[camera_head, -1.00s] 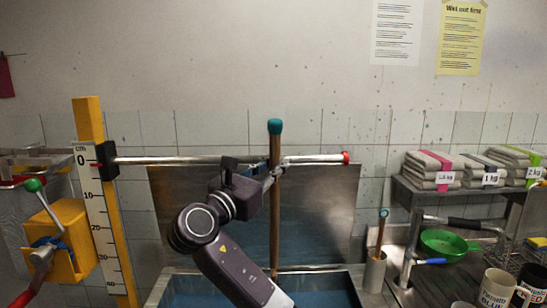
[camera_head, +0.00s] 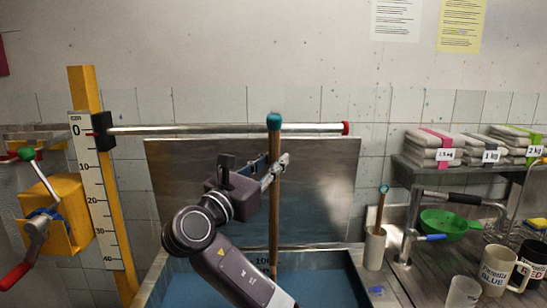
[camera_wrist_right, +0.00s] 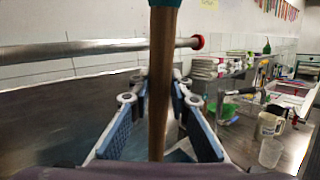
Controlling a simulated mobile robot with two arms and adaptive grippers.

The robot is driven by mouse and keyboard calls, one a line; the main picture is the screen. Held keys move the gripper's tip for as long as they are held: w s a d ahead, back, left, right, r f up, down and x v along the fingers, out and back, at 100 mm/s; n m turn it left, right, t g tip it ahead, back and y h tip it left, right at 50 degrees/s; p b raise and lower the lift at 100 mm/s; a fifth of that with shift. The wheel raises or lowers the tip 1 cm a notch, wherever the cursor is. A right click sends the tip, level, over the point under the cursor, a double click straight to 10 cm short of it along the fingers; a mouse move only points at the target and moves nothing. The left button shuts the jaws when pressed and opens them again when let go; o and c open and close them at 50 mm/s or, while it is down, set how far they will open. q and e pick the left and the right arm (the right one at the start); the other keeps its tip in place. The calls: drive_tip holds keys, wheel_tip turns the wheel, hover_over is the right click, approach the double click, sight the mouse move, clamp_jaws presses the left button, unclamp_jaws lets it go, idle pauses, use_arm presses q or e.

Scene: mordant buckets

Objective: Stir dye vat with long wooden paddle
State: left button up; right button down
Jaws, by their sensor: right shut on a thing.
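The long wooden paddle (camera_head: 274,205) stands upright with a teal cap at its top, its lower end going down into the dye vat (camera_head: 356,262). The vat is a metal basin with blue liquid (camera_head: 320,288). My right gripper (camera_head: 276,165) is shut on the paddle's upper shaft, below the cap. In the right wrist view the paddle (camera_wrist_right: 160,85) runs between the two blue-padded fingers (camera_wrist_right: 160,115). The paddle's lower end is hidden in the liquid. My left gripper is not in view.
A horizontal metal bar (camera_head: 220,129) with a red end runs behind the paddle. A yellow post with a cm scale (camera_head: 96,190) and a crank box (camera_head: 55,215) stand left. A counter with mugs (camera_head: 497,270), a white holder (camera_head: 374,248) and a green bowl (camera_head: 443,224) is right.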

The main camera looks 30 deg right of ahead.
drive_tip(key=b, duration=0.2)
hover_over(270, 212)
drive_tip(key=s, duration=0.1)
wheel_tip(270, 212, down, 5)
drive_tip(key=shift+s+d+f, duration=0.1)
drive_tip(key=shift+d, duration=0.05)
drive_tip(key=f, duration=0.2)
drive_tip(key=f+b, duration=0.1)
drive_tip(key=f, duration=0.1)
drive_tip(key=w+f+b, duration=0.1)
drive_tip(key=f, duration=0.2)
drive_tip(key=shift+w+d+f, duration=0.1)
drive_tip(key=shift+d, duration=0.3)
drive_tip(key=shift+w+f+b, duration=0.15)
drive_tip(key=shift+f+b, duration=0.25)
drive_tip(key=shift+f, duration=0.2)
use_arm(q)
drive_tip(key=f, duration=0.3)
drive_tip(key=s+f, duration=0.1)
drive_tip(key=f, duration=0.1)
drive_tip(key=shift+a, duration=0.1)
use_arm(e)
drive_tip(key=shift+d, duration=0.1)
